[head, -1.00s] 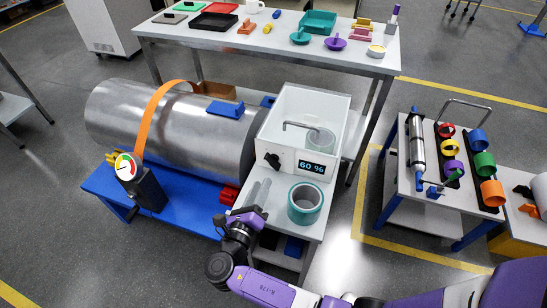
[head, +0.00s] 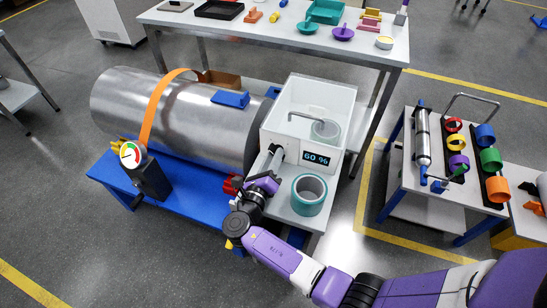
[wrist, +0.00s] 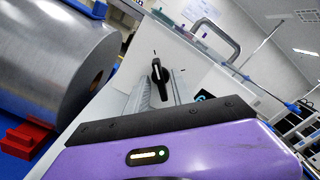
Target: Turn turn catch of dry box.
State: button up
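The dry box (head: 340,100) is a white box with a clear lid, a grey bar handle and a display reading 60 %. Its turn catch (wrist: 157,72) is a black knob on the white front face in the wrist view. In the wrist view the two grey fingers of my gripper (wrist: 158,90) are apart, one on each side of the catch's line. I cannot tell whether they touch it.
A teal-edged roll (head: 309,194) stands on the bench close to the right of my gripper. A large metal cylinder (head: 185,115) with an orange strap lies at left, with a red block (wrist: 28,138) near it. A cart (head: 400,190) stands at right.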

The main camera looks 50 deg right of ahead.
grip_shut()
jog(key=m, duration=0.8)
jog(key=shift+s+b, duration=0.1)
jog(key=shift+b, duration=0.3)
jog(key=m+b, duration=0.2)
jog(key=m, duration=0.3)
jog(key=shift+f, duration=0.1)
jog(key=m+b, duration=0.2)
jog(key=m, duration=0.2)
jog(key=shift+m, duration=0.4)
jog(key=shift+s, duration=0.1)
